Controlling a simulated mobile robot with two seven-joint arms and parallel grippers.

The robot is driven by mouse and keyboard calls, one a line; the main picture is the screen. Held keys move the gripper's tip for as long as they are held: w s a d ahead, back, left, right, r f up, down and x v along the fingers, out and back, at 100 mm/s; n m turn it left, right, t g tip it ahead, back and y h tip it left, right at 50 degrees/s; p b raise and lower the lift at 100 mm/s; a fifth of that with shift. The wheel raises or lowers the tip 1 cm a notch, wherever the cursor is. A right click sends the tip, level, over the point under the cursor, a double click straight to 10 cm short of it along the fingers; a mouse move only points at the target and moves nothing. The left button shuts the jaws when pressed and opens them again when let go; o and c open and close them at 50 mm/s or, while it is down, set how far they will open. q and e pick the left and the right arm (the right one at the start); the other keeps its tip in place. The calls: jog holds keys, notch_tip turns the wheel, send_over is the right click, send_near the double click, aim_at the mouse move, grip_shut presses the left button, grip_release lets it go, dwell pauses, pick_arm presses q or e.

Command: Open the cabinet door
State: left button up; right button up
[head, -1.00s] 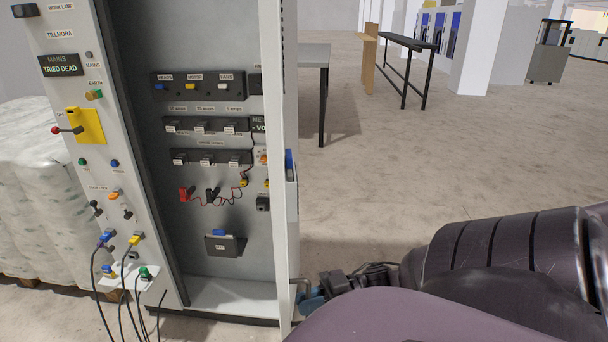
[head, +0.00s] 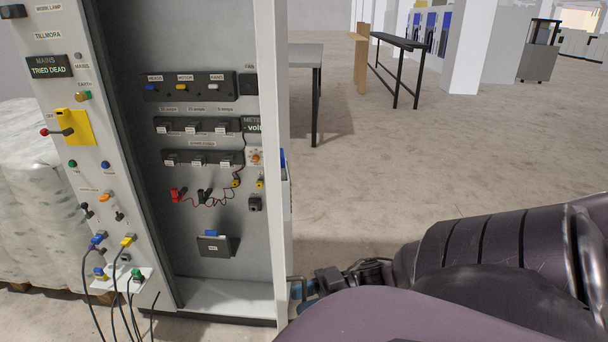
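The tall grey cabinet (head: 215,105) stands at the left, with its switch-filled interior showing. Its door (head: 272,150) is open and seen nearly edge-on at the cabinet's right side. The grey door handle (head: 294,280) sticks out low on the door's outer side. My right gripper (head: 303,290) is at this handle, with its bluish fingers around it; they look shut on it. My own arm hides part of the fingers and the door's lower end. My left gripper is not in view.
A sloping control panel (head: 75,150) with plugged cables flanks the cabinet's left. Wrapped sacks on a pallet (head: 30,200) stand behind it. A table (head: 306,57) and a bench (head: 398,42) stand farther back. The floor right of the door is clear.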

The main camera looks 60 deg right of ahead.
jog(key=shift+s+d, duration=0.1)
jog(key=b+v, duration=0.1)
jog(key=v, duration=0.9)
jog(key=shift+s+d, duration=0.2)
jog(key=shift+d, duration=0.05)
jog(key=shift+a, duration=0.15)
